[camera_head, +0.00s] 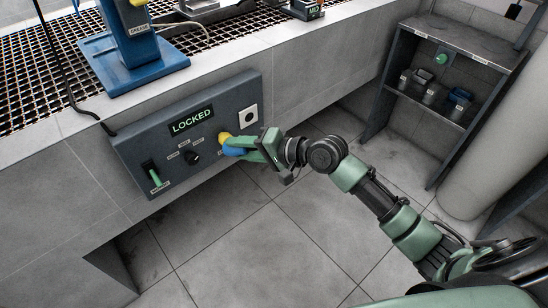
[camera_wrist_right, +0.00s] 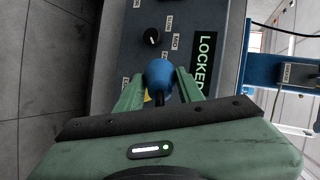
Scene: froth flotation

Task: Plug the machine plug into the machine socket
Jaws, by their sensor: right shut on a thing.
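A yellow part (camera_head: 224,138) sits beside the blue piece, at the panel; I cannot tell whether the two are joined. A white square socket (camera_head: 250,113) is on the panel, up and right of the gripper, and looks empty. My left gripper is out of view.
The panel has a LOCKED display (camera_head: 192,121), a black knob (camera_head: 192,157) and a green lever (camera_head: 154,174). A blue stand (camera_head: 150,67) is on the grating above. A grey shelf (camera_head: 455,42) stands at the right. The floor is clear.

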